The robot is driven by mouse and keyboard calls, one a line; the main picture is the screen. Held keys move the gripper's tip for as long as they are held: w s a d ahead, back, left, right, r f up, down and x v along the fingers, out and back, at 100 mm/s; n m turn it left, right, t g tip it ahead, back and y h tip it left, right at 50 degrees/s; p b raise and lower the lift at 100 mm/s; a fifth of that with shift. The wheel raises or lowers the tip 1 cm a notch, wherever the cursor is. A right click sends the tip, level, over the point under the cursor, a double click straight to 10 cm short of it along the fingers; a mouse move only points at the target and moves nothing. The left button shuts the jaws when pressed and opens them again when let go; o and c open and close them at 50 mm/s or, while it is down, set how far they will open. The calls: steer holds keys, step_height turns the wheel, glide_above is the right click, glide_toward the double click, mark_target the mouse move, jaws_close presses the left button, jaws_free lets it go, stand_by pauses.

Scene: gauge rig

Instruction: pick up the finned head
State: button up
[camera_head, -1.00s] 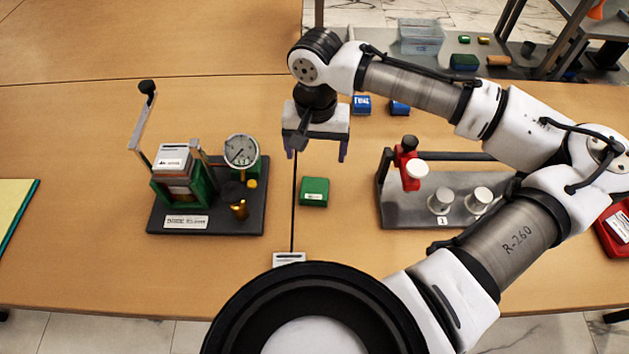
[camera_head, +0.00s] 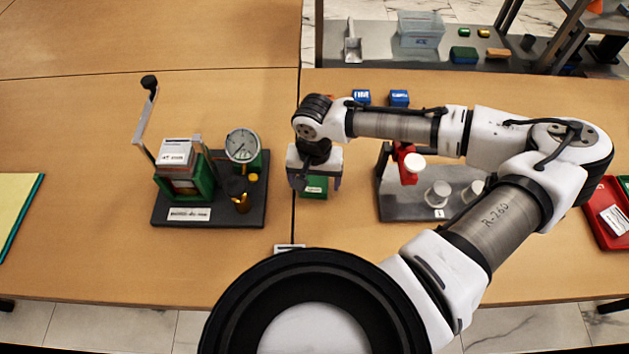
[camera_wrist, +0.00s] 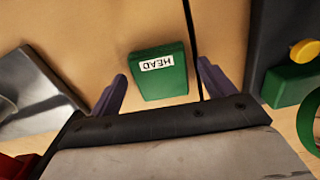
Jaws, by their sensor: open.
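A green block (camera_head: 313,191) lies on the table between the two rigs. In the wrist view the green block (camera_wrist: 160,82) bears a white label reading HEAD; I cannot make out fins on it. My gripper (camera_head: 315,183) is open above the block and partly hides it in the head view. In the wrist view the purple fingers of my gripper (camera_wrist: 162,72) stand apart on either side of the block, with nothing between them held. I cannot tell the exact height of the fingertips over it.
A gauge rig (camera_head: 212,214) with a raised lever stands to the left. A grey stand (camera_head: 408,207) with a red clamp and two metal cylinders stands close on the right. Two blue blocks (camera_head: 361,97) (camera_head: 399,98) lie behind. A red tray (camera_head: 604,222) lies far right.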

steer(key=c, duration=1.2)
